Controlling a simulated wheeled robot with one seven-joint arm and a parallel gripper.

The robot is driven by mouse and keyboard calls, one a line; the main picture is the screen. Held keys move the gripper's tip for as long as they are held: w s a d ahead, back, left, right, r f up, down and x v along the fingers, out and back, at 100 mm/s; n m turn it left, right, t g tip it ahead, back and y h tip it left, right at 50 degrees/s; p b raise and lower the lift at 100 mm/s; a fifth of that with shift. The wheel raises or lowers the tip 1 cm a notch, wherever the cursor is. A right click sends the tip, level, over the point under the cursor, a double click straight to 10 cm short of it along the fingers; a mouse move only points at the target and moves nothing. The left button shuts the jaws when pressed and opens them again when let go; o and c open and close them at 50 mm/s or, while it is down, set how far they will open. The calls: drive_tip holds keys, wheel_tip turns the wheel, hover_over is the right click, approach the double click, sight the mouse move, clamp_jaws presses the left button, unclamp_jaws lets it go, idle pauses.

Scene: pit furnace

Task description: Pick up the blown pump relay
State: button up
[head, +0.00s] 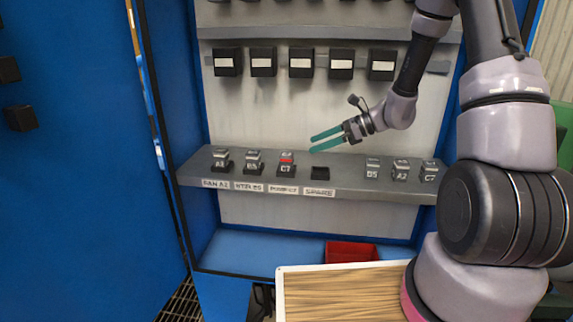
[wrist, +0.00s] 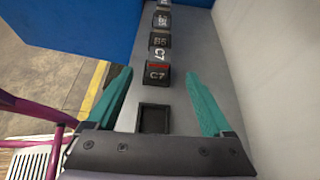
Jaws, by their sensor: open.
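The relay with a red band (head: 286,163), marked C7, sits upright in its socket above the label reading PUMP C7. It is the only relay with red on it, and it also shows in the wrist view (wrist: 158,70). My gripper (head: 313,144) has its teal fingers open and empty, above the grey shelf (head: 340,189) and a little right of that relay. In the wrist view, the relay appears between the two fingertips (wrist: 159,74), but the fingers do not touch it. The empty SPARE socket (head: 320,173) is beside it to the right.
Two dark relays (head: 221,161) (head: 253,162) stand left of the red-banded one. Three more relays stand at the shelf's right, including one marked A3 (head: 400,170). Black labelled boxes (head: 301,63) hang above. A red bin (head: 350,252) is below.

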sight(291, 155)
drive_tip(key=x, duration=0.5)
drive_tip(key=shift+w+a+f, duration=0.1)
drive_tip(key=shift+w+f, duration=0.05)
drive_tip(key=shift+f, duration=0.15)
drive_tip(key=shift+x, duration=2.75)
clamp_jaws()
